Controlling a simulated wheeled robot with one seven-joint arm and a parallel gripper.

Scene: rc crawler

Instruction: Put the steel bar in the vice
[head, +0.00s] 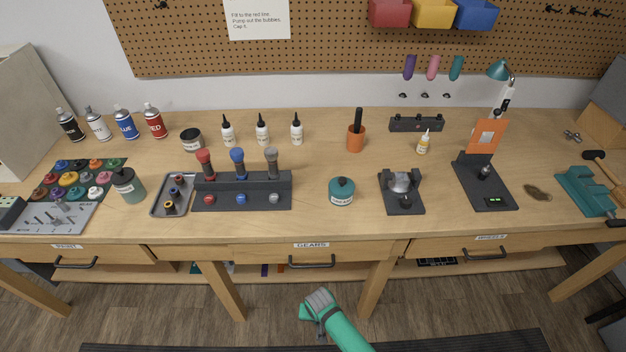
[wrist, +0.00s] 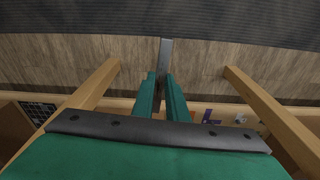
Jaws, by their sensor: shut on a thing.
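My gripper (wrist: 160,95) is shut on the steel bar (wrist: 165,57), a grey flat strip that sticks out past the fingertips in the wrist view. In the head view my teal arm reaches up from the bottom edge, and my gripper (head: 307,312) is in front of the bench, over the floor. I cannot make out the bar clearly there. The teal vice (head: 585,192) stands at the far right of the bench top, well to the right of my gripper. How wide its jaws stand is too small to tell.
The wooden bench (head: 310,228) has drawers with handles along its front. A black stand with an orange panel (head: 487,135) and a brown object (head: 537,193) lie left of the vice. Floor is free around my gripper.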

